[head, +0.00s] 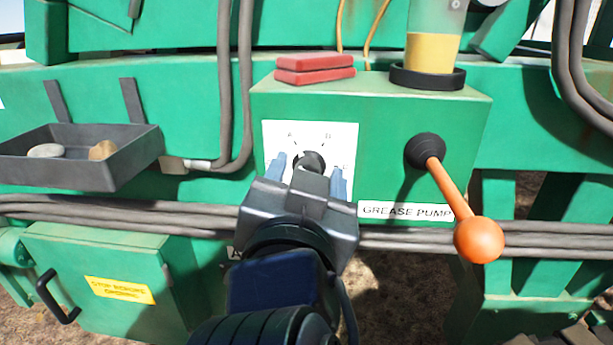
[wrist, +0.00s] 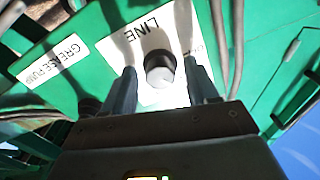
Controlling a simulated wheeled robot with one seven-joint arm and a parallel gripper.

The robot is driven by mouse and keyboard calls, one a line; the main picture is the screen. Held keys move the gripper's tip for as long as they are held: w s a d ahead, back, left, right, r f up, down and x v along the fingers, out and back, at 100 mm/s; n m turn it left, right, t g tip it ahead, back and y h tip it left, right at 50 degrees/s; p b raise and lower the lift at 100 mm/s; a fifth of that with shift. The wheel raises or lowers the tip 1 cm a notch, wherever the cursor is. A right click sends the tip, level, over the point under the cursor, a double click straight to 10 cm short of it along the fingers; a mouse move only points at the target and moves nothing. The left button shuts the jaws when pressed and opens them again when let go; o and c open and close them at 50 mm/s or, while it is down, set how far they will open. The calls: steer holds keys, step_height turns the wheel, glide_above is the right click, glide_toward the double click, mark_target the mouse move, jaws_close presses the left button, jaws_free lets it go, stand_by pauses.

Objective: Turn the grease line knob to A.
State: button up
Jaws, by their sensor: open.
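The grease line knob (head: 309,162) is a dark round knob on a white label plate (head: 343,133) on the front of a green box. The letters A and B show above it in the head view; the rest of the plate is partly hidden by my gripper. The knob's pointer setting is not clear. My gripper (head: 309,168) is open in front of the plate, with one blue finger on each side of the knob. In the wrist view the knob (wrist: 160,69) sits between the fingertips of my gripper (wrist: 159,85), with gaps on both sides.
An orange-ended lever (head: 478,239) sticks out to the right, above the "GREASE PUMP" label (head: 405,211). Red blocks (head: 315,70) and a grease jar (head: 432,50) stand on the box. A dark tray (head: 75,175) with stones is at left. Grey pipes run nearby.

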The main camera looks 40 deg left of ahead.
steer(key=v, duration=0.7)
steer(key=shift+s+d+b, duration=0.15)
steer(key=shift+s+b, duration=0.1)
steer(key=shift+b, duration=0.05)
